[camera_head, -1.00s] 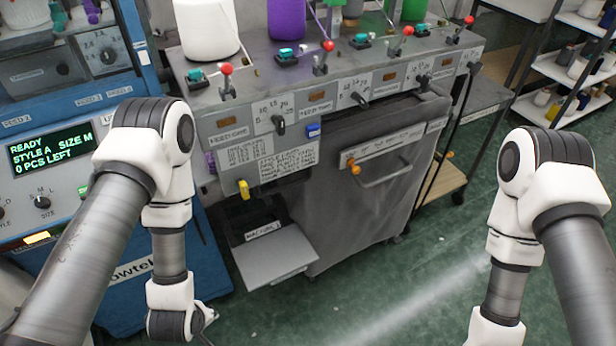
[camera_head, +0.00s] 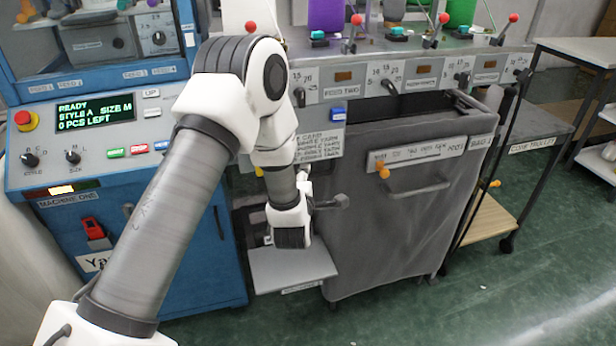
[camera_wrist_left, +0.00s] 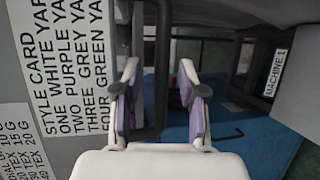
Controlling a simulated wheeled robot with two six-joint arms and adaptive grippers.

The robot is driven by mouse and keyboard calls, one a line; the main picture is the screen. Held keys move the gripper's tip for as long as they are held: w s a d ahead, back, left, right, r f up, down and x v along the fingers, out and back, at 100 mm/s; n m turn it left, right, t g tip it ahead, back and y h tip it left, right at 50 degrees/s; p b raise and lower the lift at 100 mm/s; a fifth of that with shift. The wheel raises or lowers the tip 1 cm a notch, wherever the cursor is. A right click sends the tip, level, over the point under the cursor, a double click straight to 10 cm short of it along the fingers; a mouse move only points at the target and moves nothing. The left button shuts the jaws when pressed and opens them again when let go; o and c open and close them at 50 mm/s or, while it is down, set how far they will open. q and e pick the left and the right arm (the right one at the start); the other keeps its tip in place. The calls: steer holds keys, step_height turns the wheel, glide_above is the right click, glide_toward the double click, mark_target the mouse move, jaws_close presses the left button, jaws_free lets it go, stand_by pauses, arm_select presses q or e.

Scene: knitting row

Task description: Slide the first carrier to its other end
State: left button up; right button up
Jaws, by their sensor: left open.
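My left arm reaches across the front of the grey knitting machine in the head view, and its gripper is mostly hidden there behind my wrist. In the left wrist view my left gripper (camera_wrist_left: 158,75) is open and empty, with purple pads apart. The style card (camera_wrist_left: 75,60) is left of it; a dark bent bar (camera_wrist_left: 160,60) shows beyond the gap between its fingers. A small yellow piece (camera_head: 259,171) on the machine is partly covered by my arm. I cannot make out which part is the first carrier. My right gripper is out of view.
Red-knobbed levers (camera_head: 357,19) stand along the machine top. A grey fabric bin (camera_head: 390,230) with a handle stands right of my wrist, and a flat light tray (camera_head: 290,265) lies below. The blue control unit (camera_head: 175,230) is at left. Green floor is clear in front.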

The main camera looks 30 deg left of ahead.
arm_select(q)
steer(key=shift+x, duration=1)
steer(key=shift+s+a, duration=0.1)
steer(key=shift+s, duration=0.05)
steer(key=shift+c, duration=1.3)
jaws_close()
